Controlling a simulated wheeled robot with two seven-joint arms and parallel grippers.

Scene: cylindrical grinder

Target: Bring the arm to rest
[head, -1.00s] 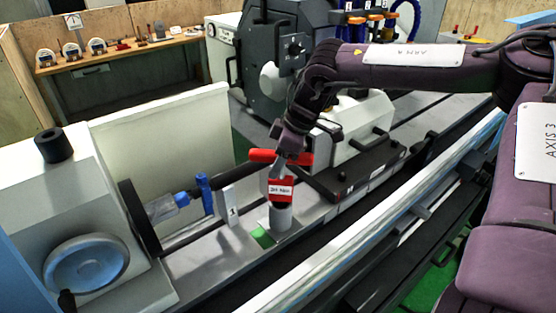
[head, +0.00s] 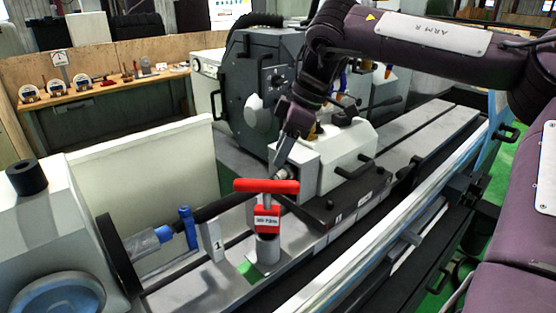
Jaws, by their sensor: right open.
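My right arm comes in from the right in the head view. Its gripper (head: 283,155) is open and empty, pointing down just above and behind the red T-handle. The red T-handled tool (head: 267,217) with a white label stands upright in a grey cylindrical holder (head: 267,251) on the machine bed. The gripper and the handle look apart in the picture, with nothing between the fingers that I can see. My left gripper is not in view.
The grey tailstock block (head: 340,160) stands close beside the right gripper. A dark grinding head (head: 262,90) rises behind it. A numbered white plate (head: 213,240) and a blue clamp (head: 188,228) are left of the tool. A wooden bench (head: 120,90) is at the back left.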

